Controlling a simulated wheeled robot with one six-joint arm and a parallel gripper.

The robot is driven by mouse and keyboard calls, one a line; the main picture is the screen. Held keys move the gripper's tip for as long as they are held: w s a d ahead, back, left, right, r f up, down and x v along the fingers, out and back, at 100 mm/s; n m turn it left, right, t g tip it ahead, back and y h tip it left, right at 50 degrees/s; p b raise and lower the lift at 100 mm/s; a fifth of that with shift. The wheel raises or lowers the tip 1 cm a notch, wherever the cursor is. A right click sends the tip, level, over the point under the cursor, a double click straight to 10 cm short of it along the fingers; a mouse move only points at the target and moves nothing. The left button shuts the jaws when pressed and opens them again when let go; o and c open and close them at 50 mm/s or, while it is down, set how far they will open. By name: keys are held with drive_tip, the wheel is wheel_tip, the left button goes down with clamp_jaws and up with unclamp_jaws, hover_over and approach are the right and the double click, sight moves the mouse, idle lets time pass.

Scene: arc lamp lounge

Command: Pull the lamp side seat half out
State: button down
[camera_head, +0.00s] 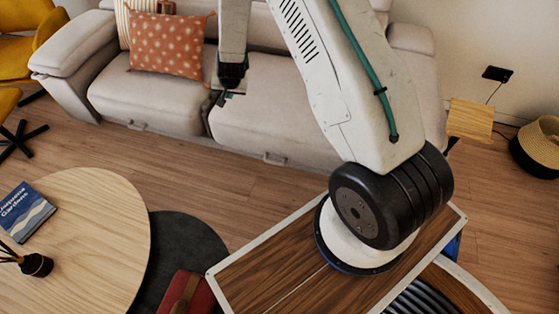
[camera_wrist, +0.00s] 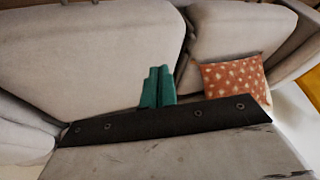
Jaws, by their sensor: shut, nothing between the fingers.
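The grey sofa has two seats side by side, a right seat (camera_head: 280,112) and a left seat (camera_head: 145,95). Each has a small pull handle low on its front, the right handle (camera_head: 275,158) and the left handle (camera_head: 137,125). No lamp is in view, so I cannot tell which seat is the lamp side one. My gripper (camera_head: 226,97) hangs in front of the sofa near the seam between the seats. In the wrist view its green fingers (camera_wrist: 158,87) are together and empty, with sofa cushion (camera_wrist: 105,50) behind them. Neither handle shows in that view.
An orange dotted cushion (camera_head: 170,45) lies on the left seat. A round wooden table (camera_head: 95,225) with a blue book (camera_head: 24,210) stands front left. A small wooden side table (camera_head: 470,120) and a basket (camera_head: 540,150) are at right. Floor before the sofa is clear.

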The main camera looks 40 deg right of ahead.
wheel_tip(320, 180, down, 10)
drive_tip(key=d+m+h, duration=0.1)
drive_tip(key=d, duration=0.1)
drive_tip(key=m+h, duration=0.2)
drive_tip(key=h, duration=0.3)
approach(282, 159)
drive_tip(key=x, duration=0.5)
drive_tip(key=shift+w, duration=0.25)
drive_tip(key=shift+s, duration=0.1)
